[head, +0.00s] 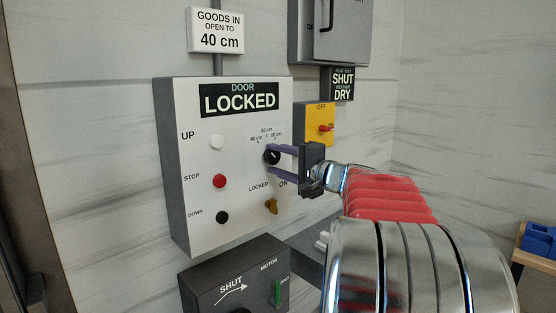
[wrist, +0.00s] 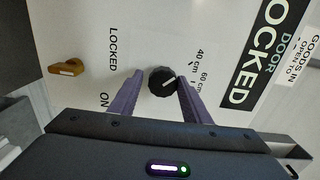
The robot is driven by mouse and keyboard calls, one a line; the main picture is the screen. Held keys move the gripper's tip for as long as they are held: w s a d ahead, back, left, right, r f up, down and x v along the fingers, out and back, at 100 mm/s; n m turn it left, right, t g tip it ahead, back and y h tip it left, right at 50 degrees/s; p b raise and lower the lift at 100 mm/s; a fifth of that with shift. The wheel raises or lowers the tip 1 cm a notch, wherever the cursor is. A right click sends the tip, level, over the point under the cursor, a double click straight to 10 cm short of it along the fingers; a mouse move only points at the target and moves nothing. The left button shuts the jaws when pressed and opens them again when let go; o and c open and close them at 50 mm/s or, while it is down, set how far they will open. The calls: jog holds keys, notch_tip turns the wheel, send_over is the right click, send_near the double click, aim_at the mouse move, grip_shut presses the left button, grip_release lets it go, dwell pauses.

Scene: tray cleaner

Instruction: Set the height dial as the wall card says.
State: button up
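The wall card (head: 215,31) reads "GOODS IN OPEN TO 40 cm". The height dial is a black round knob (head: 271,157) on the white control panel (head: 196,238); it also shows in the wrist view (wrist: 161,82). Its white line slants toward the 40 cm side of the scale in the wrist view. Contact with the knob is not clear.
The panel has white UP (head: 217,142), red STOP (head: 219,181) and black DOWN (head: 222,217) buttons and a yellow LOCKED/ON switch (head: 271,206). Its sign (head: 240,99) reads "DOOR LOCKED". A yellow switch box (head: 314,112) stands right of it. A dark motor box (head: 232,272) is below.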

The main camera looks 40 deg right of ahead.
jog(key=shift+o, duration=1.1)
jog(key=shift+r, duration=0.1)
jog(key=shift+d, duration=0.1)
jog(key=s, duration=1.3)
jog(key=shift+s+d, duration=0.15)
jog(key=shift+s, duration=0.25)
jog(key=w+a+f+n+g+y, duration=0.2)
jog(key=a+f+n+g, duration=0.15)
jog(key=a, duration=0.75)
jog(key=w+a+f+n+g+y, duration=0.15)
jog(key=a+f, duration=0.35)
jog(key=a, duration=0.5)
jog(key=w+a+f+n+g+y, duration=0.1)
jog(key=a+f+n+g, duration=0.25)
jog(key=a, duration=0.75)
jog(key=s+a+f+n+g+h, duration=0.2)
jog(key=s+f+n, duration=0.2)
jog(key=s+f, duration=0.3)
jog(key=s+a+f+n+g+h, duration=0.2)
jog(key=s+f+n, duration=0.3)
jog(key=s, duration=0.3)
jog(key=shift+a+f+h, duration=0.55)
jog(key=shift+a+f, duration=0.2)
jog(key=shift+f, duration=0.15)
